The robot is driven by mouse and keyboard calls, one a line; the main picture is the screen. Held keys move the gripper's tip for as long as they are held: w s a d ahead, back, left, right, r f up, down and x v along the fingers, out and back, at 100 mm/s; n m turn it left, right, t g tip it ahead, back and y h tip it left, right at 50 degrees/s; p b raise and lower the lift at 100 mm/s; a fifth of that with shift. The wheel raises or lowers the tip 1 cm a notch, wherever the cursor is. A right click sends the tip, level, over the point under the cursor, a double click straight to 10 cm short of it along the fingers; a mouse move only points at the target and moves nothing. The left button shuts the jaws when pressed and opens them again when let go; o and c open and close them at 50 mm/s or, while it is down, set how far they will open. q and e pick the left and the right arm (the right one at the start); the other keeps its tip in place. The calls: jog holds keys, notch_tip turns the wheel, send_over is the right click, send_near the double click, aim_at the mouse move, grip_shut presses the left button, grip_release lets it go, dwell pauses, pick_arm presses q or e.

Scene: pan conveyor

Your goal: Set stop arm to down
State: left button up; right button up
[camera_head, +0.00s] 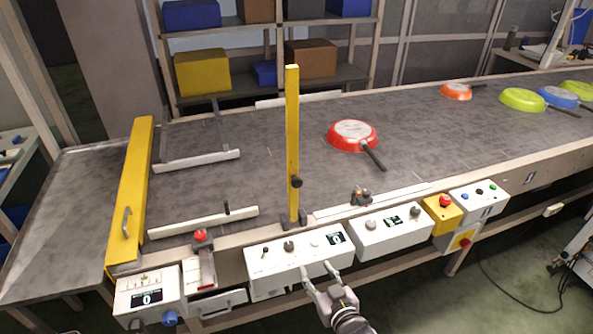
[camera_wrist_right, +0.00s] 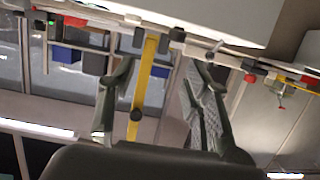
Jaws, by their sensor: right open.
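The stop arm (camera_head: 293,130) is a yellow bar with a black knob (camera_head: 296,182), standing upright at the near edge of the conveyor (camera_head: 230,135). Its foot sits between dark brackets. In the right wrist view, the yellow bar (camera_wrist_right: 146,75) appears between the finger outlines, beyond the gripper. My right gripper (camera_head: 319,272) is open and empty, low in front of the white control box (camera_head: 295,259), apart from the arm. Its spread fingers (camera_wrist_right: 158,70) also show in the wrist view. My left gripper is out of view.
A red pan (camera_head: 352,135) lies upside down on the belt right of the arm; several more pans are farther right. A yellow gate with a handle (camera_head: 130,195) crosses the belt at left. Control boxes, a red button (camera_head: 200,235) and an emergency stop (camera_head: 445,201) line the front edge.

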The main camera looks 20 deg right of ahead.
notch_tip(320, 180, up, 15)
jog(key=w+t+p, duration=0.1)
jog(key=t, duration=0.2)
jog(key=p, duration=0.3)
send_near(298, 183)
jog(key=w, duration=0.9)
jog(key=shift+w+a, duration=0.25)
jog(key=shift+w, duration=0.6)
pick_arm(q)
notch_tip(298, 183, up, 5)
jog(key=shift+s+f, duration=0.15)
pick_arm(e)
jog(key=shift+c, duration=0.4)
grip_shut()
